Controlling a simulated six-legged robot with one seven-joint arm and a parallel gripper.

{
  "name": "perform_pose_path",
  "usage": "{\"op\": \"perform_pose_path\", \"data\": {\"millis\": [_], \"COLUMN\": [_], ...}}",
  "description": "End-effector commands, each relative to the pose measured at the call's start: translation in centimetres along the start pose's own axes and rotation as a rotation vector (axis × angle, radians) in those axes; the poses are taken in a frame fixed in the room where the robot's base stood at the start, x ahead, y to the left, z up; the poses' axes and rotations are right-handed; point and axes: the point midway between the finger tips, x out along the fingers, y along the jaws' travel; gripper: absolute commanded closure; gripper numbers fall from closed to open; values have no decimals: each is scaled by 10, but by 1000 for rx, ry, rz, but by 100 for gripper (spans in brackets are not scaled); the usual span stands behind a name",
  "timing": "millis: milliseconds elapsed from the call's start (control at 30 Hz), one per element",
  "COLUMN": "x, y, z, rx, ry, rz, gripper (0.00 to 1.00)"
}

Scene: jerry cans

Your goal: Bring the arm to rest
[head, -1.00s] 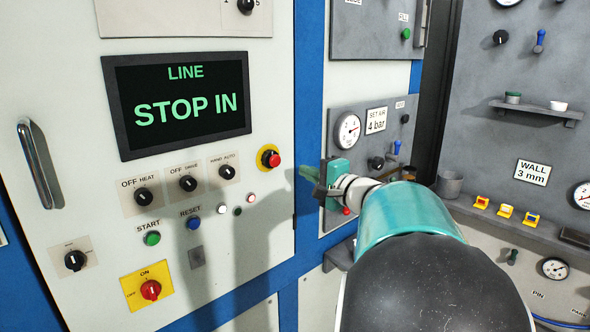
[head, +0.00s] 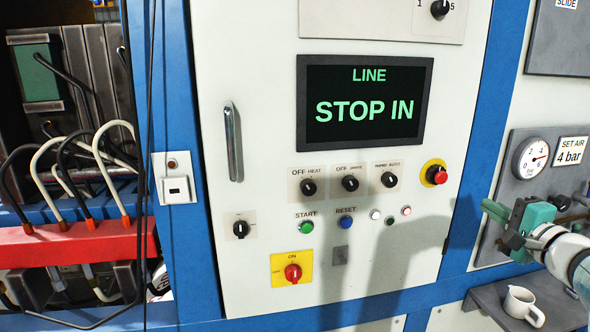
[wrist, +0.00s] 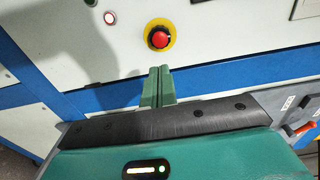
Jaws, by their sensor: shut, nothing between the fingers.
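My gripper (head: 492,212) is at the right of the head view, in front of the blue frame strip beside the white control panel (head: 260,140). Its green fingers are shut and empty. In the wrist view the closed fingers (wrist: 157,84) point toward a red emergency button (wrist: 160,39) on a yellow ring, apart from it. The same red button (head: 438,175) shows in the head view, up and left of my gripper. The rest of my arm runs off the right edge of the head view.
The panel has a screen (head: 365,103) reading LINE STOP IN, several knobs and buttons, and a red switch (head: 293,272) on yellow. A white mug (head: 523,306) stands on a shelf below my gripper. Cables (head: 85,170) crowd an open cabinet at left.

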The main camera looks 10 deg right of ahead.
Motion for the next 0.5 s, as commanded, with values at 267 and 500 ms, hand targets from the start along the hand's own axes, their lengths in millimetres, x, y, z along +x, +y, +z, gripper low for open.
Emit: {"op": "perform_pose_path", "data": {"millis": [267, 500], "x": [17, -17], "y": [26, 81], "z": [120, 266], "rx": [-103, -396], "ry": [-273, -618], "rz": [192, 491], "gripper": [100, 100]}}
